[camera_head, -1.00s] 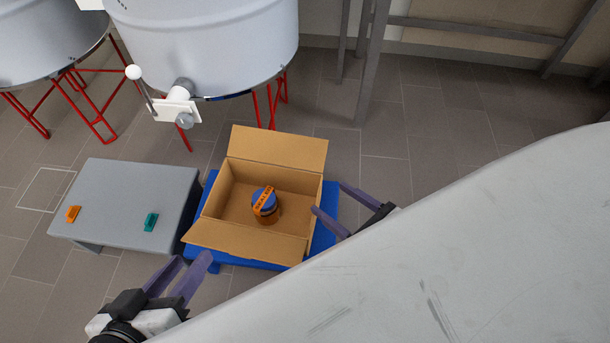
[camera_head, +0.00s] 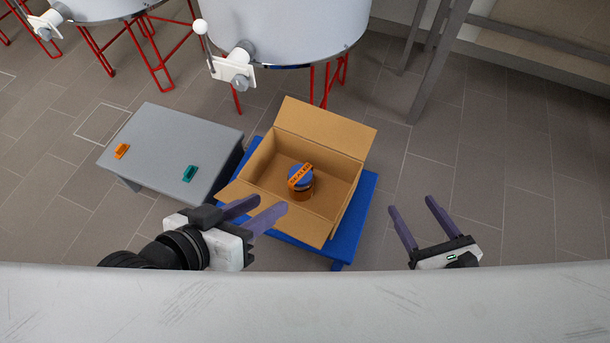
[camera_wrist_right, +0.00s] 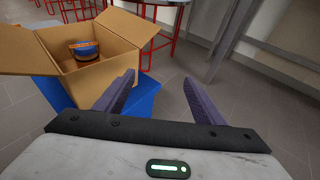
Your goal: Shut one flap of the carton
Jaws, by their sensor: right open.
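An open cardboard carton (camera_head: 340,201) stands on a low blue platform (camera_head: 351,232). Its far flap (camera_head: 325,127) stands up and leans outward, and its near flap (camera_head: 290,224) slopes outward. A jar (camera_head: 300,184) with a blue lid and an orange label sits inside. My left gripper (camera_head: 265,210) is open and empty, over or beside the near flap; I cannot tell if it touches. My right gripper (camera_head: 411,213) is open and empty, to the right of the carton and apart from it. The right wrist view shows the carton (camera_wrist_right: 95,70) left of the right gripper's fingers (camera_wrist_right: 158,88).
A grey table (camera_head: 180,140) left of the carton holds an orange piece (camera_head: 121,151) and a teal piece (camera_head: 190,173). Large tanks (camera_head: 290,30) on red legs stand behind. A grey metal post (camera_head: 437,65) is at the back right. The floor on the right is clear.

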